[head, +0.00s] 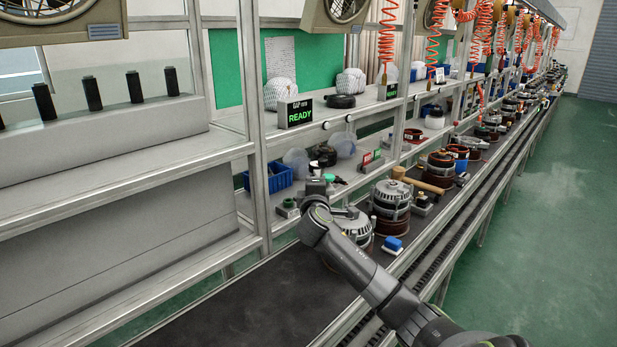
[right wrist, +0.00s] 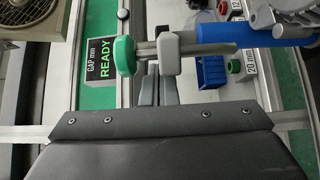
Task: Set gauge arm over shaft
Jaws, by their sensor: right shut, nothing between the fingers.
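The gauge arm shows in the right wrist view as a grey bar with a green knob (right wrist: 124,56), a grey block (right wrist: 166,46) and a blue sleeve (right wrist: 216,32) pointing right. My right gripper (right wrist: 156,86) is shut and empty, its fingertips just below the bar; I cannot tell whether they touch it. In the head view the right gripper (head: 316,188) is over the belt's shelf-side edge and hides most of the gauge. An alternator (head: 352,217) stands behind my right arm, partly covered. Part of an alternator housing (right wrist: 288,10) shows at the wrist view's upper right; its shaft is not clear. My left gripper is not in view.
The gap display (head: 296,111) reads READY and stands on the shelf. A blue bin (head: 268,178) sits left of the gripper. More alternators (head: 391,199) and a blue block (head: 392,243) stand along the belt. The near belt (head: 265,305) is clear.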

